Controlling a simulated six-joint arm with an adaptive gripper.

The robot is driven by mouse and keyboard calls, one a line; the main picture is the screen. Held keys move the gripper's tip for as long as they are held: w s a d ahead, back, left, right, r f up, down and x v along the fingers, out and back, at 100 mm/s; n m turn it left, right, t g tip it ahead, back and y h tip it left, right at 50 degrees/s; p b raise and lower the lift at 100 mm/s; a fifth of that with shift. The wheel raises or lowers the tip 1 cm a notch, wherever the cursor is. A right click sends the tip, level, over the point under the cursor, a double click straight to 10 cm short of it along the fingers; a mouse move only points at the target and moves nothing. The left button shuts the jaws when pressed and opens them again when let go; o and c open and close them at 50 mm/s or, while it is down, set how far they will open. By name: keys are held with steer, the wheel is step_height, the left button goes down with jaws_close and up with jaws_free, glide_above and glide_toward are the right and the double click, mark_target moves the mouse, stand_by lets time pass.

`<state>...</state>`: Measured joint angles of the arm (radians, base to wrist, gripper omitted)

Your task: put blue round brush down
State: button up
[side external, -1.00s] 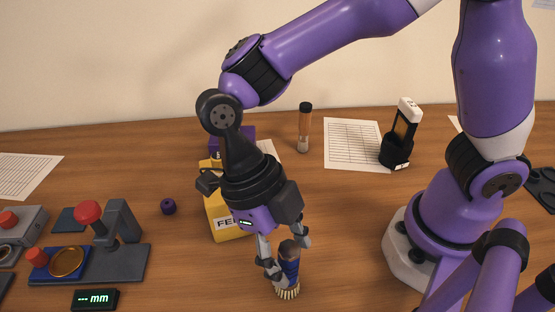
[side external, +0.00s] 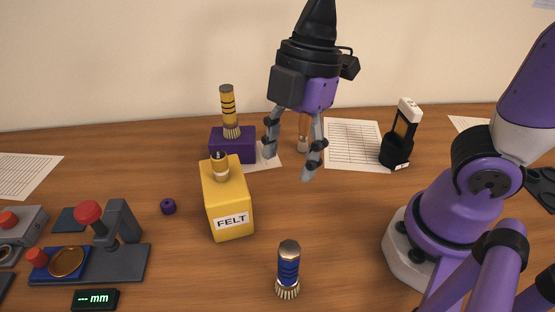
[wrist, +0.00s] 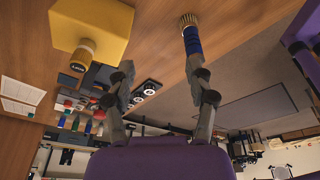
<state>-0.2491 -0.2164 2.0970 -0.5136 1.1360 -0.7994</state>
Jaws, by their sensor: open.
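The blue round brush (side external: 288,268) stands upright on the wooden table, bristles down, at the front middle in the side external view. It has a dark blue handle with a metallic top. It also shows in the wrist view (wrist: 192,42) near the top, right of centre. My gripper (side external: 291,160) is open and empty, well above the table and behind the brush, apart from it. Its two fingers also show in the wrist view (wrist: 160,85), spread wide.
A yellow FELT block (side external: 227,200) stands left of the brush, with a purple block (side external: 232,147) holding a yellow brush (side external: 228,112) behind it. A brown-capped vial (side external: 304,145) is partly behind my gripper. A press fixture (side external: 120,235) stands left. Table right of the brush is clear.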

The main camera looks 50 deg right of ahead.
steer(key=d+m+t+h, duration=0.2)
steer(key=d+m+t, duration=0.3)
steer(key=d+m, duration=0.7)
steer(key=m, duration=0.5)
steer(key=shift+r+m+h, duration=0.2)
steer(key=shift+m+h, duration=0.1)
steer(key=shift+m, duration=0.1)
